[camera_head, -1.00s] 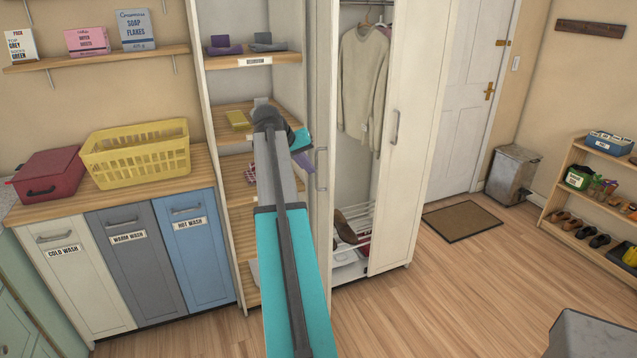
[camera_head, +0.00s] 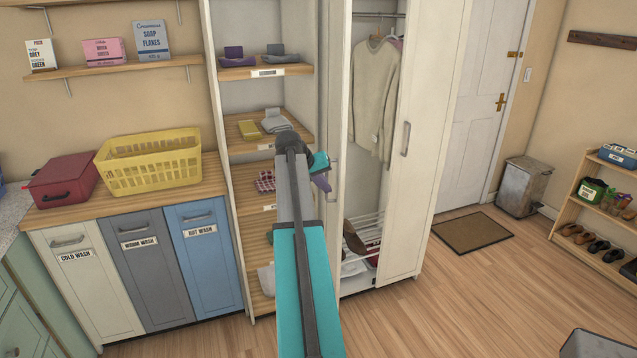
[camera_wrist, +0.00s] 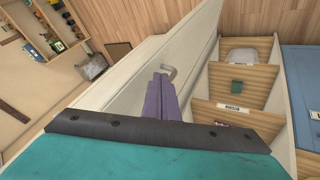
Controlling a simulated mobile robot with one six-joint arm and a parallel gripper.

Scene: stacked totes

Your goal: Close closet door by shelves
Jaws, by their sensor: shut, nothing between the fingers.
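The closet stands open just right of the shelves. Its door by the shelves (camera_head: 337,105) is swung outward and shows as a narrow white panel in the head view, with a grey handle (camera_head: 333,172). In the wrist view the white door panel (camera_wrist: 130,85) fills the middle, with its hooked handle (camera_wrist: 168,73). My gripper (camera_head: 323,183) is shut and empty, with purple fingers just left of that handle. In the wrist view the fingers (camera_wrist: 160,90) lie in front of the door near the handle; I cannot tell whether they touch.
The other closet door (camera_head: 425,140) also stands open to the right. Clothes and shoes are inside the closet. Shelves (camera_head: 265,70) with folded cloths stand left, beside laundry bins (camera_head: 150,265). Open floor (camera_head: 480,300) lies at front right.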

